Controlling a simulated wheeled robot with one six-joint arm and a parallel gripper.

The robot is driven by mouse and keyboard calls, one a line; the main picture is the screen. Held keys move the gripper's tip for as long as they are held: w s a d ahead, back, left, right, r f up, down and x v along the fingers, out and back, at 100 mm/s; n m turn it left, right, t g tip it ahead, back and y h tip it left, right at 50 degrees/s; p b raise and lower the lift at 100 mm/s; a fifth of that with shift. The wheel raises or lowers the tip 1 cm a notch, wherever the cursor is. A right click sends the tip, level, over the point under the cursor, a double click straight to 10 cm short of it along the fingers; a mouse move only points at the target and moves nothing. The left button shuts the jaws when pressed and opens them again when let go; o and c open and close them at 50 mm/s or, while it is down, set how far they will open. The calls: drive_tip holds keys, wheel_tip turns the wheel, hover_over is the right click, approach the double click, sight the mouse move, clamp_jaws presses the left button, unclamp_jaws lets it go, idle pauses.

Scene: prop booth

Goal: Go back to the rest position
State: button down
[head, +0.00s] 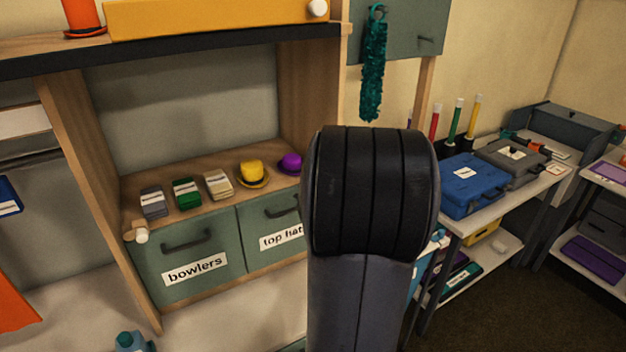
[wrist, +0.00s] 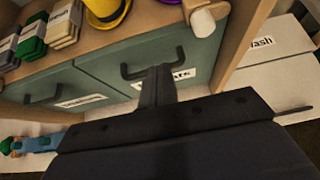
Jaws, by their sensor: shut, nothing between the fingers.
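My gripper (wrist: 157,84) is shut and empty in the wrist view. Its fingers overlap the handle of the top hats drawer in the picture; I cannot tell whether they touch it. In the head view my dark arm stands upright in the middle and hides the gripper. The top hats drawer (head: 258,225) is green and looks closed, its label partly hidden by my arm. The bowlers drawer (head: 210,262) beside it also looks closed.
On the shelf above the drawers stand several bundled stacks, a yellow bowler hat (head: 252,173) and a purple hat (head: 290,163). A teal boa (head: 373,70) hangs behind my arm. A blue case (head: 472,185) lies on the right-hand table. Dark floor is clear at the lower right.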

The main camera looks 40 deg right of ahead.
wheel_tip(320, 180, up, 6)
drive_tip(key=s+p, duration=0.1)
drive_tip(key=shift+s+a+r, duration=0.15)
drive_tip(key=shift+s+a, duration=0.05)
drive_tip(key=shift+s, duration=0.2)
